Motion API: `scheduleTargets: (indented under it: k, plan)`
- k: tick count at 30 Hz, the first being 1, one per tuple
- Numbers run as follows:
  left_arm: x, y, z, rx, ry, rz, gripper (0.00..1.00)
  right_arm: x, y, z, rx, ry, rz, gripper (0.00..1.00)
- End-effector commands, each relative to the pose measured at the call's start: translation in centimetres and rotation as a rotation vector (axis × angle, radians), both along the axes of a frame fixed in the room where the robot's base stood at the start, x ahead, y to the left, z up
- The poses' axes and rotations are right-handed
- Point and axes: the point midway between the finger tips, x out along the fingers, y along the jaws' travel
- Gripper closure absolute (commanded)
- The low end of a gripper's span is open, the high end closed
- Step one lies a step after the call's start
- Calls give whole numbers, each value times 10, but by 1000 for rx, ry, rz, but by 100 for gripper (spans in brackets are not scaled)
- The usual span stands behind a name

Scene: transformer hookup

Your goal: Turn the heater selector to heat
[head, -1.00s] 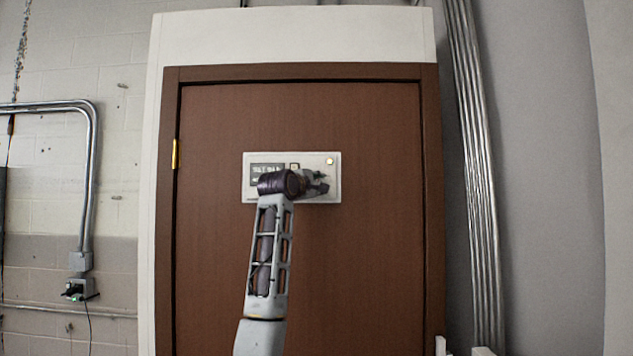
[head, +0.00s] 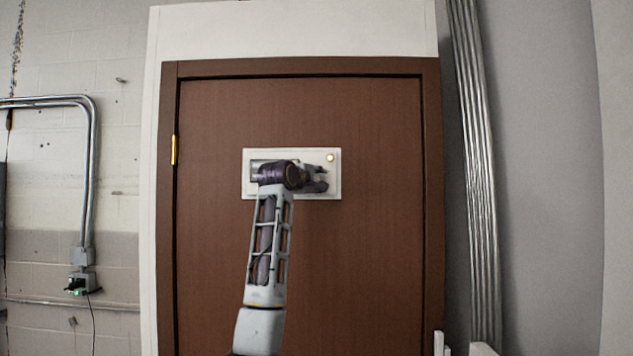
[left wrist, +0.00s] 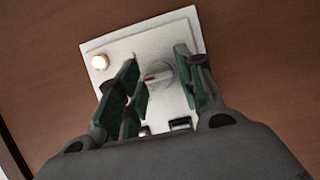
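The heater selector (left wrist: 158,75) is a round pale knob with a red mark, on a white control panel (head: 292,196) on the brown door. The panel also shows in the left wrist view (left wrist: 178,22). My left gripper (head: 318,179) is in front of the panel's right half and hides the knob in the head view. In the left wrist view, my left gripper's green-padded fingers (left wrist: 158,68) stand apart on either side of the knob. Whether they touch it I cannot tell. A glowing round lamp (left wrist: 99,62) sits at a panel corner. My right gripper is out of view.
The brown door (head: 300,270) fills the middle, in a white surround. Metal conduits (head: 473,150) run down the right wall. A conduit and outlet box (head: 82,283) are on the left block wall. The space before the door looks clear apart from my arm.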

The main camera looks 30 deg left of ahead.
Motion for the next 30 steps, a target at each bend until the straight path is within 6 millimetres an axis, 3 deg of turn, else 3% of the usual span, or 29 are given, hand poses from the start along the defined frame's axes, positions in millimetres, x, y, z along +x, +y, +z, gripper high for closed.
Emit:
scheduleTargets:
  k: [17,30]
  plan:
    - [-4,-1,1,-1,-2,0,49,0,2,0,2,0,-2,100]
    - [-36,-6,1,0,-4,0,49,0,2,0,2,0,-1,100]
